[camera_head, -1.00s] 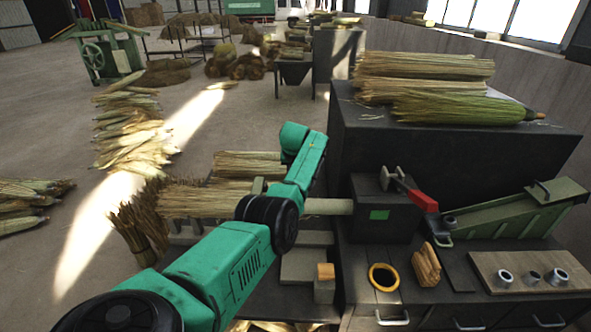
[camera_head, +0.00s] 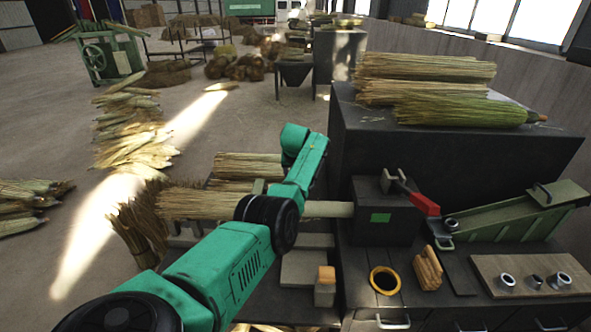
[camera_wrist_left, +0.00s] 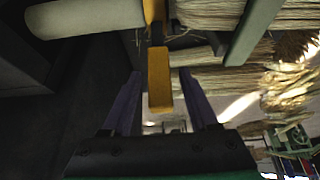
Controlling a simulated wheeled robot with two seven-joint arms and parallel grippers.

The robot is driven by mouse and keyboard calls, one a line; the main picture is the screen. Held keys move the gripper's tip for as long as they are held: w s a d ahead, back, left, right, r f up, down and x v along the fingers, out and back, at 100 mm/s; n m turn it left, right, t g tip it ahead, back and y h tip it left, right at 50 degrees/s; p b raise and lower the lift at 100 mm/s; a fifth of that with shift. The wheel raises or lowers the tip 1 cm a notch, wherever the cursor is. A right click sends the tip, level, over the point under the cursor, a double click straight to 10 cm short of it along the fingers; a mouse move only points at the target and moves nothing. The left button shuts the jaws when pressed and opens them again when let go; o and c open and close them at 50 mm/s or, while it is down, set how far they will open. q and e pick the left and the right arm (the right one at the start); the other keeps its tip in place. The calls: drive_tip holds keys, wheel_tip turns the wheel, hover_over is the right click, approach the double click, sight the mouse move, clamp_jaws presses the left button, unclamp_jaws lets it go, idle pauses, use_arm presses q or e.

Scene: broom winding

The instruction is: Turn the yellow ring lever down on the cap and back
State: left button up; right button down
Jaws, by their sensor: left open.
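In the left wrist view, a yellow lever (camera_wrist_left: 159,80) hangs between the two fingers of my left gripper (camera_wrist_left: 162,74). The fingers are open, with a visible gap on each side of the lever. The cap and the ring part of the lever cannot be made out. In the head view my green left arm reaches over the winding bench, and its gripper is hidden behind the arm. A pale broom handle (camera_head: 328,208) runs from a bundle of straw (camera_head: 198,204) into a dark block (camera_head: 384,222). My right gripper is not in view.
On the bench lie a yellow-rimmed ring (camera_head: 385,280), a wooden piece (camera_head: 428,268) and a board (camera_head: 487,273) with several metal collars. A red-handled clamp (camera_head: 425,204) tops the dark block. Straw bundles (camera_head: 425,78) lie on the black cabinet (camera_head: 450,150) behind.

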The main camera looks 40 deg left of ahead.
use_arm(q)
drive_tip(key=shift+s+d+r, duration=0.1)
drive_tip(key=shift+d+r, duration=0.05)
drive_tip(key=shift+r, duration=0.2)
drive_tip(key=b+v, duration=0.3)
drive_tip(key=v, duration=1)
